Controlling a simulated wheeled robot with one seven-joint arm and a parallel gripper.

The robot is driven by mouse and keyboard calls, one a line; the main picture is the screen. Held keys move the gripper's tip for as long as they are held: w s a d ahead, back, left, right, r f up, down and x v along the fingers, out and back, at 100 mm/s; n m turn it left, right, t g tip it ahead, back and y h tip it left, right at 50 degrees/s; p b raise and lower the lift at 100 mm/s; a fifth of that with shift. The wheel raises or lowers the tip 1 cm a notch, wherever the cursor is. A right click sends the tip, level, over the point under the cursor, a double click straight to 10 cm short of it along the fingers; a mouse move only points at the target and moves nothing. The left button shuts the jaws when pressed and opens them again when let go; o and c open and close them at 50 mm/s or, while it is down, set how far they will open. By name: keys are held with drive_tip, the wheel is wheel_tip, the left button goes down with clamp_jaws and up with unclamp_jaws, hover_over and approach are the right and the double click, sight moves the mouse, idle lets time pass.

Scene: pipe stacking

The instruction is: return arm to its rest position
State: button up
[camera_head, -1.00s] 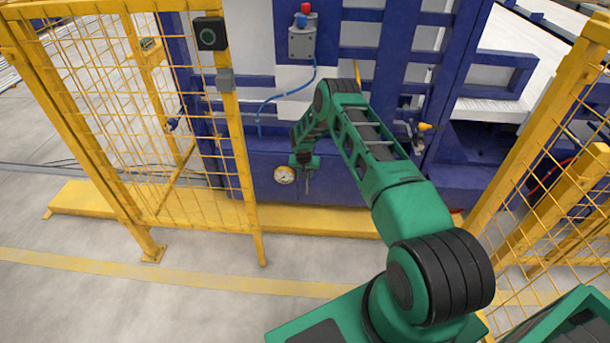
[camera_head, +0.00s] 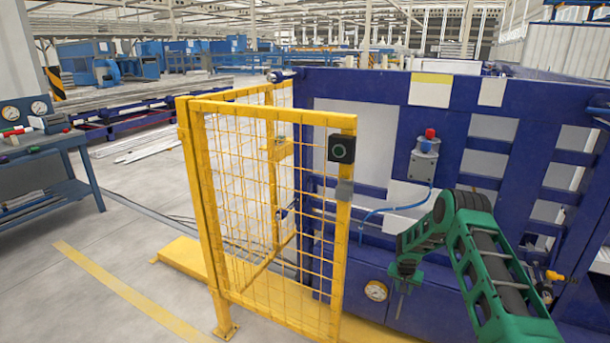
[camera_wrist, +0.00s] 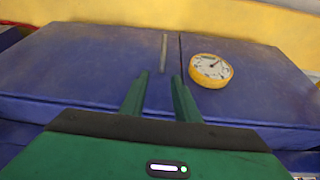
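My green arm (camera_head: 490,265) reaches in from the lower right in the head view, bent at the elbow. My gripper (camera_head: 402,287) points down in front of the blue machine (camera_head: 435,300), left of the arm's elbow. In the wrist view my gripper's two green fingers (camera_wrist: 159,77) are apart with nothing held between them. Beyond the fingertips is the blue machine surface (camera_wrist: 80,65) with a thin grey bar.
A yellow mesh fence (camera_head: 345,245) stands left of my arm, with a black button box (camera_head: 341,149). A grey box with red and blue caps (camera_head: 423,158) sits on the machine. A blue workbench (camera_head: 45,185) stands far left.

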wheel_tip(320, 180, up, 12)
drive_tip(key=s+d, duration=0.2)
drive_tip(key=s+d+r+g, duration=0.1)
drive_tip(key=s+r, duration=0.9)
drive_tip(key=r, duration=0.4)
drive_tip(key=s+d+r+g, duration=0.1)
drive_tip(key=s+r, duration=0.9)
drive_tip(key=r, duration=0.3)
drive_tip(key=s+a+r, duration=0.1)
drive_tip(key=s+r, duration=0.2)
drive_tip(key=s, duration=0.4)
drive_tip(key=s+a+r+g, duration=0.1)
drive_tip(key=s+r, duration=0.2)
drive_tip(key=s, duration=0.3)
drive_tip(key=s+a+r, duration=0.1)
drive_tip(key=s+r, duration=0.2)
drive_tip(key=s, duration=0.4)
drive_tip(key=s+a+y, duration=0.1)
drive_tip(key=s+a, duration=0.2)
drive_tip(key=s, duration=0.5)
drive_tip(key=s+a+y, duration=0.1)
drive_tip(key=s+a, duration=0.2)
drive_tip(key=s, duration=0.6)
drive_tip(key=shift+s+a+g+y, duration=0.15)
drive_tip(key=shift+g+y, duration=0.15)
drive_tip(key=shift+y, duration=0.1)
